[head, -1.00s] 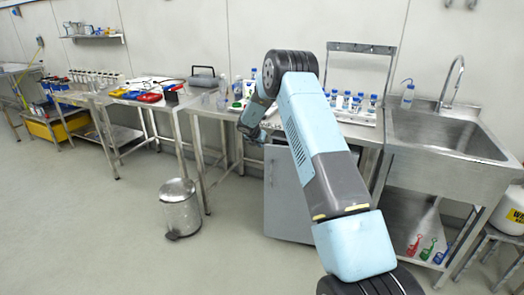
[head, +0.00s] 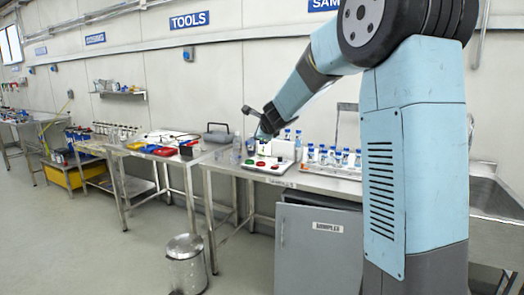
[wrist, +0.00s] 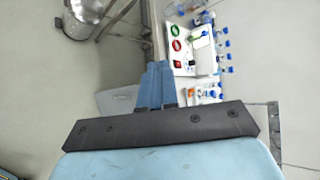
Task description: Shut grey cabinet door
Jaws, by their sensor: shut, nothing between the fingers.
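The grey cabinet stands under the bench, and its grey door (head: 318,255) faces me with a "SAMPLES" label near its top. A dark gap shows above the door's top edge; I cannot tell how far the door stands open. My arm covers its right side. In the wrist view a pale grey panel (wrist: 115,100), which looks like part of the door or cabinet, shows beside my fingers. My gripper (head: 265,133) is up above the bench front, apart from the door. In the wrist view my gripper (wrist: 157,68) has its blue fingers together, with nothing held.
A control box with red and green buttons (head: 268,163) sits on the bench (head: 305,182) near my gripper. Blue-capped bottles (head: 335,157) stand right of it. A metal bin (head: 186,262) stands on the floor left of the cabinet. The floor between them is clear.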

